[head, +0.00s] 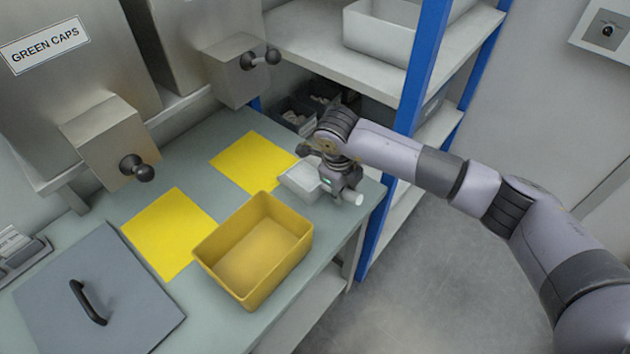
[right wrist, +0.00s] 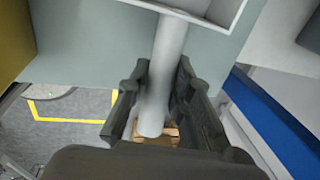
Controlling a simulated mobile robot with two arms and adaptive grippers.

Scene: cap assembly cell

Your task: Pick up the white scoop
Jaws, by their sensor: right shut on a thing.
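The white scoop (head: 297,184) is at the right end of the grey-green worktop, beside the yellow bin. I cannot tell whether its pan touches the worktop. My right gripper (head: 345,188) is above the scoop's handle and hides part of it; the handle's round end sticks out to the right. In the right wrist view the fingers of my right gripper (right wrist: 160,105) are shut on the handle of the white scoop (right wrist: 169,55), one on each side. The scoop's pan shows at the top edge of that view. My left gripper is not in view.
A yellow bin (head: 203,252), empty, stands on the worktop (head: 190,150). Two yellow mats (head: 165,228) lie flat there. A grey lid with a black handle (head: 95,300) lies at lower left. A blue shelf post (head: 412,95) rises close to my right arm. Steel dispensers stand behind.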

